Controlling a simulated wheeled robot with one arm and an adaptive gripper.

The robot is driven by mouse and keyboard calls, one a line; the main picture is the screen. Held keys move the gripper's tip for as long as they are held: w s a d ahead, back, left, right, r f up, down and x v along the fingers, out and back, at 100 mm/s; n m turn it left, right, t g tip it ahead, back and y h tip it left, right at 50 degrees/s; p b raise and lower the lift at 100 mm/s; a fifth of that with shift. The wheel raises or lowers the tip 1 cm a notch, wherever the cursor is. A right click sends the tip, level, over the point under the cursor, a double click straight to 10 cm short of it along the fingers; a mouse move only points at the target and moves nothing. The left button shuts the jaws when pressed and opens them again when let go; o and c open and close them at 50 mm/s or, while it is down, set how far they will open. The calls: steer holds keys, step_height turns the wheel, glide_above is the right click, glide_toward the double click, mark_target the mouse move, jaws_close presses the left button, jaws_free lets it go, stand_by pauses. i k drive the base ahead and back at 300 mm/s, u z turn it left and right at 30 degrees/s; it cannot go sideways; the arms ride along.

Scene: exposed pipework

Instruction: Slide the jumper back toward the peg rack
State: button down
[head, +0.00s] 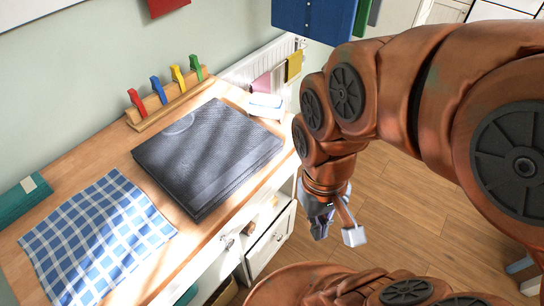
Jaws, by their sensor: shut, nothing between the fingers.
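The jumper (208,155) is a dark grey, textured, folded garment lying flat on the wooden worktop. The peg rack (166,106) stands behind it against the wall, a wooden bar with red, blue, yellow and green pegs. A strip of bare wood lies between the jumper and the rack. The jumper's near right edge lies close to the worktop's front edge. My gripper (337,232) hangs to the right of the worktop, past its front edge and over the floor, pointing down. It is shut and empty, apart from the jumper.
A blue-and-white checked cloth (97,240) lies left of the jumper. A teal folded item (20,201) sits at the far left. A small white-and-blue object (265,106) is at the worktop's back right corner. A radiator (262,64) holds small cloths. Drawers (270,243) are below.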

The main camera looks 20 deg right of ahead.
mark_target(202, 159)
steer(key=z, duration=0.1)
steer(key=k, duration=0.65)
steer(key=u, duration=1.2)
steer(key=i, duration=0.5)
